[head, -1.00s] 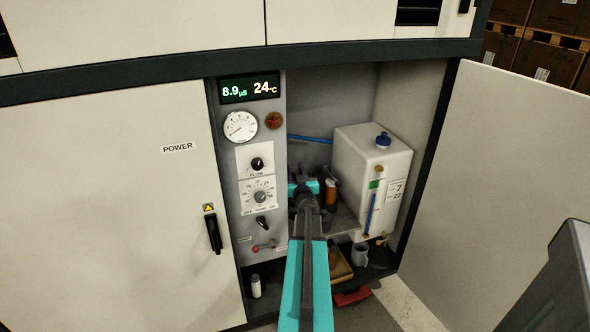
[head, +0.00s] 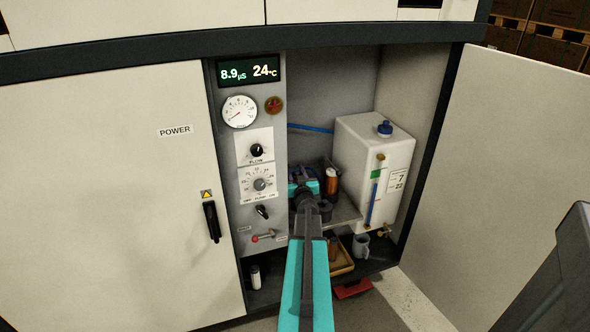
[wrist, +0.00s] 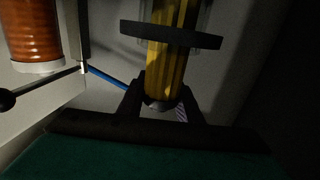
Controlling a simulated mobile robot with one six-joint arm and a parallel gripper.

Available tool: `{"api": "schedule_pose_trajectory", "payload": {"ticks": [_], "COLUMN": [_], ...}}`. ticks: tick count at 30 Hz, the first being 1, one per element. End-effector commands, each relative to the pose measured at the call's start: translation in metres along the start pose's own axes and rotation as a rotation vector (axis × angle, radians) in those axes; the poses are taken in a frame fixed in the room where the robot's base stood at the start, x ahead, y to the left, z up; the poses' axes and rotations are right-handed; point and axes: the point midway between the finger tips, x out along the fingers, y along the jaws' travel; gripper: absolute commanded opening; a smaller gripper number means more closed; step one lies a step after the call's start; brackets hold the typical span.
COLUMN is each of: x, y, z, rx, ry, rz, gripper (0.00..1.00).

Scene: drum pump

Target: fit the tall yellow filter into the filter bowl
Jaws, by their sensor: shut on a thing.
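In the wrist view, the tall yellow filter (wrist: 172,65) is pleated and runs up from between the fingers. My gripper (wrist: 162,92) is shut on its near end. A dark ring (wrist: 190,39) crosses in front of the filter, and clear walls of what looks like the filter bowl (wrist: 203,14) show beside the filter beyond it. The filter appears to be partly inside the bowl; its far end is out of frame and its depth cannot be told. In the head view, my arm reaches into the open cabinet and hides the filter and bowl.
A ribbed orange-brown cylinder (wrist: 34,32) stands left in the wrist view; an orange-brown one (head: 332,181) also shows in the head view. A white tank (head: 372,165) is at the right, a grey mug (head: 361,246) below. The open door (head: 520,165) bounds the right side.

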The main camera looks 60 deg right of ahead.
Motion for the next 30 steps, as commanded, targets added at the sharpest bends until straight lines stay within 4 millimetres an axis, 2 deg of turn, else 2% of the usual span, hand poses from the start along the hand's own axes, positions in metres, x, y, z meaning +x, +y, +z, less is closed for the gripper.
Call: {"api": "schedule_pose_trajectory", "payload": {"ticks": [9,30], "x": [0.000,0.000], "y": [0.000,0.000], "z": [0.014,0.016], "rx": [-0.001,-0.001], "ry": [0.001,0.000], "rz": [0.000,0.000], "gripper": [0.00,0.00]}}
